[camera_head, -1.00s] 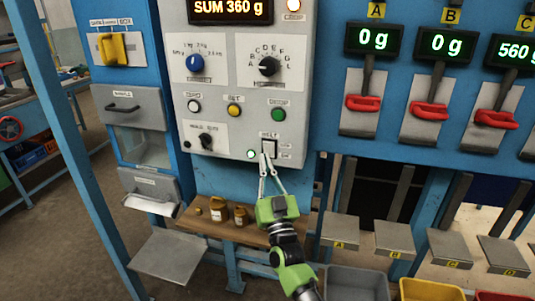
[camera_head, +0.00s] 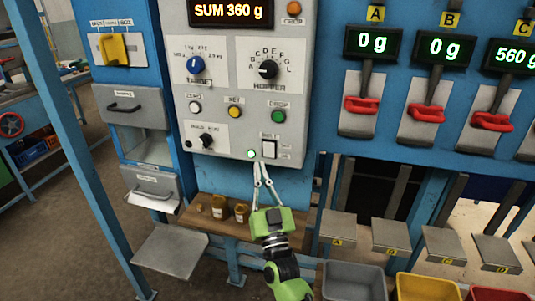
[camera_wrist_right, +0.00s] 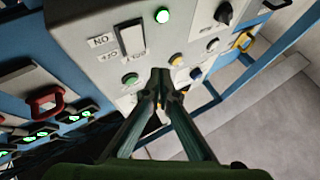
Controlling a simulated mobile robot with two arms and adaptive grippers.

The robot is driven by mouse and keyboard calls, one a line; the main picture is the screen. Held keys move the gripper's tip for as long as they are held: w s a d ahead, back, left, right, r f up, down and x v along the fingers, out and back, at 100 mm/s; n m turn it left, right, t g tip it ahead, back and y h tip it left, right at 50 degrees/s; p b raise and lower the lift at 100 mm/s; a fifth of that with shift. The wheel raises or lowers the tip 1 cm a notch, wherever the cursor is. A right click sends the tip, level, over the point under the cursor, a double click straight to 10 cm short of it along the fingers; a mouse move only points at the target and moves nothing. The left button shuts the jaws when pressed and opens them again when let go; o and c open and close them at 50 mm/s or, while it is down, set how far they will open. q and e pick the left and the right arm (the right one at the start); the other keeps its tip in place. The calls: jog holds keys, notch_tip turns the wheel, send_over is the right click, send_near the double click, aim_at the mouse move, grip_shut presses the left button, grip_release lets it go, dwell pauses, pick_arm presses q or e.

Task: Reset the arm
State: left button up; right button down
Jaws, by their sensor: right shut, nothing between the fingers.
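My right gripper (camera_head: 260,167) is shut and empty. Its green body and slim fingers stand in front of the grey control panel (camera_head: 235,150), with the fingertips just below the white rocker switch (camera_head: 269,148). In the right wrist view the closed fingers (camera_wrist_right: 161,76) point toward the panel, and the rocker switch (camera_wrist_right: 131,40) with its ON and OFF marks is apart from them. My left gripper is not in view.
The panel display (camera_head: 232,11) reads SUM 360 g. A wooden shelf (camera_head: 200,224) with small brown jars (camera_head: 220,207) is left of my right arm. Red handles (camera_head: 427,115), weighing plates (camera_head: 391,236) and coloured bins (camera_head: 425,288) are at the right. A blue post (camera_head: 75,150) stands at the left.

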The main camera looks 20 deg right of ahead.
jog(key=shift+f, duration=0.1)
jog(key=s+a+f+n+g+y, duration=0.1)
jog(key=s+f+g, duration=0.15)
jog(key=f, duration=0.95)
jog(key=s+a+f+n+g+y+b, duration=0.1)
jog(key=s+f+g, duration=0.15)
jog(key=f, duration=0.85)
jog(key=s+a+f+n+g+y, duration=0.1)
jog(key=f+g, duration=0.2)
jog(key=f, duration=0.9)
jog(key=s+f+g+b, duration=0.1)
jog(key=s+f+g, duration=0.5)
jog(key=s+f, duration=1.2)
jog(key=s+d+f+g, duration=0.2)
jog(key=s+f, duration=0.4)
jog(key=s, duration=0.5)
jog(key=s+d+f+g+b, duration=0.1)
jog(key=s+d+f+g, duration=0.2)
jog(key=s+f, duration=0.3)
jog(key=s+d+f+n+g+h, duration=0.1)
jog(key=s+f+g, duration=0.3)
jog(key=s, duration=1.3)
notch_tip(320, 180, down, 3)
jog(key=shift+d+r, duration=0.1)
jog(key=shift+d, duration=0.6)
